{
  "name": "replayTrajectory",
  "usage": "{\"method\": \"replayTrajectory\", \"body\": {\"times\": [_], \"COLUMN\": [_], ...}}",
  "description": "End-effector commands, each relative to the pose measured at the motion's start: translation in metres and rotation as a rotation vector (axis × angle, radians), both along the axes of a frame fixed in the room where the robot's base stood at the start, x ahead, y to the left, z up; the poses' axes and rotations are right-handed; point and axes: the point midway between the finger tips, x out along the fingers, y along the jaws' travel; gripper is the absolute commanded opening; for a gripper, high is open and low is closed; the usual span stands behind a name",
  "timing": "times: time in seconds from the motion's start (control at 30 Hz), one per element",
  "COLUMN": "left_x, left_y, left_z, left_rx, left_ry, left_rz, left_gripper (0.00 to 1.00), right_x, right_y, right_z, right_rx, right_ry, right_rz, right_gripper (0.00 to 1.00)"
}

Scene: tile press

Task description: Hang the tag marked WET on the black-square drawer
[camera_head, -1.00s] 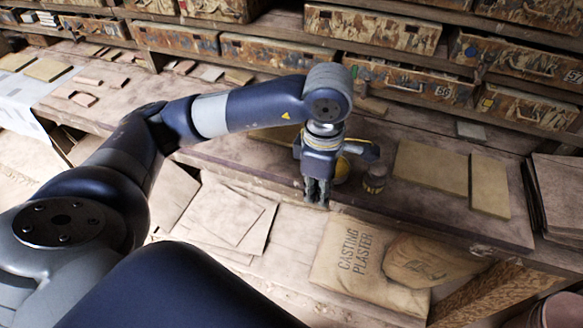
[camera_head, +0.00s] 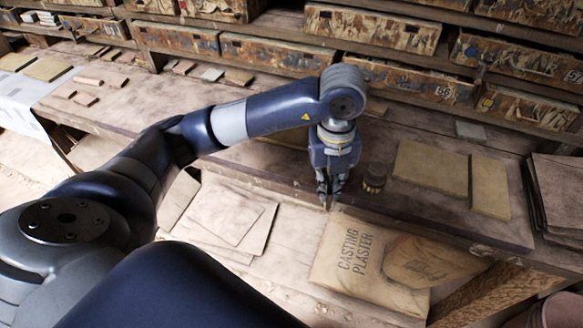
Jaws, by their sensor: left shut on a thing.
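My left gripper (camera_head: 328,198) points down at the front edge of the workbench. Its fingers are closed together on something small that I cannot make out clearly. I cannot read a WET tag anywhere. Drawers with worn, peeling fronts line the shelf at the back, among them a drawer marked 56 (camera_head: 415,84), a drawer at the upper right (camera_head: 520,58) and a drawer below that one (camera_head: 535,108). Small coloured marks show on some fronts, but I cannot tell which bears a black square. My right gripper is out of view.
Tan boards (camera_head: 430,170) lie farther right. A casting plaster sack (camera_head: 350,262) and loose sheets (camera_head: 225,218) lie below the bench edge.

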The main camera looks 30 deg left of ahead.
Motion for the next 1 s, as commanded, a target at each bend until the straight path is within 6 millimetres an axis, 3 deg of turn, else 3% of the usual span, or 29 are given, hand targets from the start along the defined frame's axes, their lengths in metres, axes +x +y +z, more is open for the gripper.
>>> {"method": "replayTrajectory", "body": {"times": [0.3,0.5,0.7,1.0], "left_x": [0.008,0.012,0.013,0.013], "left_y": [-0.001,-0.002,-0.002,-0.002], "left_z": [-0.006,-0.010,-0.011,-0.011], "left_rx": [-0.006,-0.005,-0.006,-0.005], "left_ry": [0.010,0.014,0.015,0.015], "left_rz": [0.628,0.924,1.057,1.073], "left_gripper": [0.00,0.00,0.00,0.00], "right_x": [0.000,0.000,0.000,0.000], "right_y": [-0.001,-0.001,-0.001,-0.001], "right_z": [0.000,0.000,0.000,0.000], "right_rx": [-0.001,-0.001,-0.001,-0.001], "right_ry": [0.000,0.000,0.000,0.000], "right_rz": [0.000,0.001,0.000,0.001], "right_gripper": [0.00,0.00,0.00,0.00]}}
